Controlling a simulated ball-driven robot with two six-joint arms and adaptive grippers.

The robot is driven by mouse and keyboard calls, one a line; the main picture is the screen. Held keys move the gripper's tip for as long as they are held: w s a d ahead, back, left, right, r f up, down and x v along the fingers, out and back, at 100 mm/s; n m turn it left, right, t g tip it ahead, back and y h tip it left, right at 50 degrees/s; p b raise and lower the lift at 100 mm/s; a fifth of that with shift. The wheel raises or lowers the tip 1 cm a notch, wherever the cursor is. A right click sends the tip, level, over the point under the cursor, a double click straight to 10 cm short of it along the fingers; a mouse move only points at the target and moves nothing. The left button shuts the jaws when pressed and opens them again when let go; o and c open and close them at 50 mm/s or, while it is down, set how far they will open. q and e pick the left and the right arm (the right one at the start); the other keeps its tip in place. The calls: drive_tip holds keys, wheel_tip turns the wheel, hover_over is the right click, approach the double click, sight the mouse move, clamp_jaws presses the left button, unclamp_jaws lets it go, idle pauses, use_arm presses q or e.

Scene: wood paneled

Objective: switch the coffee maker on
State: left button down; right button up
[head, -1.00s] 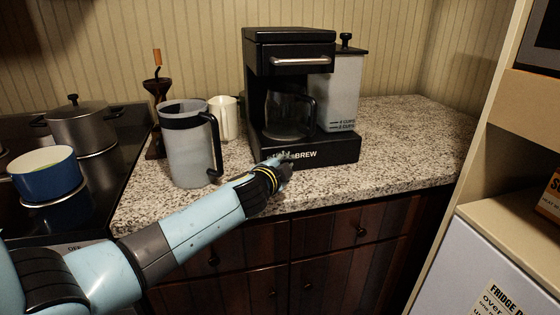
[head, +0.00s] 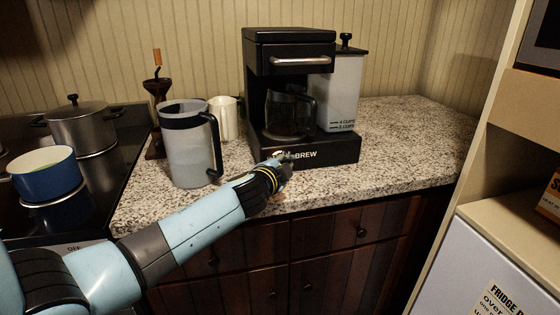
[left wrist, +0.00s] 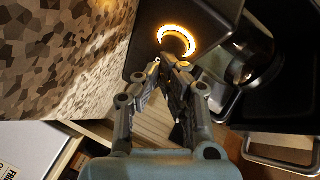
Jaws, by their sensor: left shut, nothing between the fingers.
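The black coffee maker (head: 308,149) stands on the granite counter, with BREW lettered on the front of its base. Its glass carafe (head: 290,113) sits inside. In the left wrist view a round button with a glowing orange ring (left wrist: 178,36) shows on the black base (left wrist: 145,32). My left gripper (head: 284,160) is at the base's front, left of the lettering. In the left wrist view its fingertips (left wrist: 174,60) are together, empty, over the lower edge of the ring. I cannot tell whether they touch the button. My right gripper is not in view.
A grey pitcher (head: 190,150), a white mug (head: 223,122) and a coffee grinder (head: 153,97) stand left of the coffee maker. A stove with a blue pot (head: 48,178) is further left. The counter (head: 415,140) to the right is clear.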

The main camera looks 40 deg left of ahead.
use_arm(q)
drive_tip(key=shift+s+d, duration=0.35)
drive_tip(key=shift+d, duration=0.1)
drive_tip(key=shift+s+d, duration=0.9)
drive_tip(key=shift+d, duration=0.3)
drive_tip(key=shift+s+d, duration=0.9)
drive_tip(key=shift+d, duration=0.3)
